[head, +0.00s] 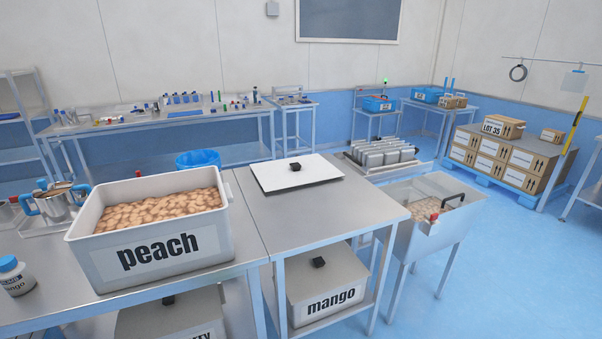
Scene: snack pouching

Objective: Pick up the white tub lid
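The white tub lid (315,174), a flat rectangle with a small black knob (295,166), lies flat on the steel table (360,211) in the middle of the head view. To its left stands an open white tub (92,265) labelled "peach", filled with light brown pieces. Neither of my grippers is in view.
A lidded tub (325,301) labelled "mango" sits on the shelf below the lid's table. A steel hopper (428,238) stands to the right, with a rack of grey pouches (382,153) behind it. A steel pot (58,203) and a small bottle (14,277) are at the left.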

